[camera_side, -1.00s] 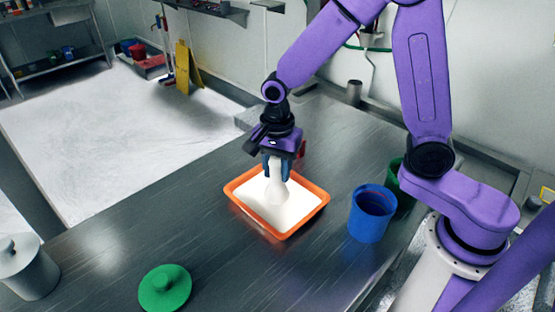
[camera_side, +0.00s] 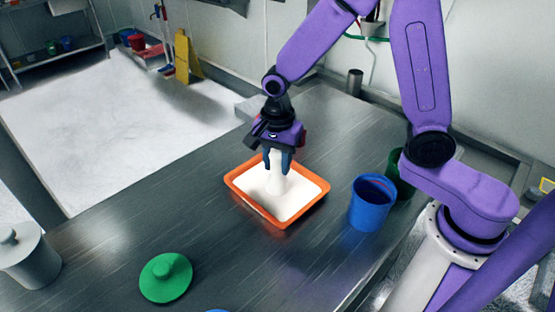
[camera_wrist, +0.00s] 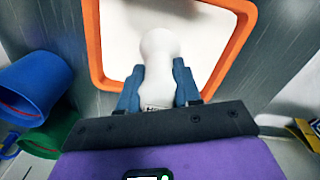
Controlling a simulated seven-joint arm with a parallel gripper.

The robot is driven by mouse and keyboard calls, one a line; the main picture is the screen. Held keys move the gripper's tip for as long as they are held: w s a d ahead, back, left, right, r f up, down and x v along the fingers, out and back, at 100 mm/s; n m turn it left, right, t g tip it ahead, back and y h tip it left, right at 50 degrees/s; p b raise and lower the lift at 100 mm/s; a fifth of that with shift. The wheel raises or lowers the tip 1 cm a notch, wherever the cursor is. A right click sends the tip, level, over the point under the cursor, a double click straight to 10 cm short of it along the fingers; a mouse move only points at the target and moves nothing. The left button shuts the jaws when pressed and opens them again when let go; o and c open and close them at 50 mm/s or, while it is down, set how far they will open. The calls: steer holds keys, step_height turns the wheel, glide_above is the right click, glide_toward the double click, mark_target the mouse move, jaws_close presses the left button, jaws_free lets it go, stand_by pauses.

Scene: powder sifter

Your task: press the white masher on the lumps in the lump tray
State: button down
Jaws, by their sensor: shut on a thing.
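The lump tray (camera_side: 234,185) is orange and holds white material, in the middle of the dark table; no separate lumps can be made out in it. My gripper (camera_side: 278,165) is over the tray, its blue fingers shut on the white masher (camera_side: 277,184). The masher points down, and its lower end is at the white material; white on white hides whether they touch. In the wrist view the masher (camera_wrist: 158,55) sits between the two fingers (camera_wrist: 158,85), with the orange tray rim (camera_wrist: 95,50) around it.
A blue container (camera_side: 371,205) and a green container (camera_side: 401,180) stand right of the tray. A green lid (camera_side: 166,278) lies at the front left, and a lidded grey canister (camera_side: 28,260) stands at the far left. The table left of the tray is clear.

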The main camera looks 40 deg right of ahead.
steer(key=shift+f, duration=0.5)
stand_by(0.6)
steer(key=shift+r, duration=3.8)
steer(key=shift+w, duration=0.1)
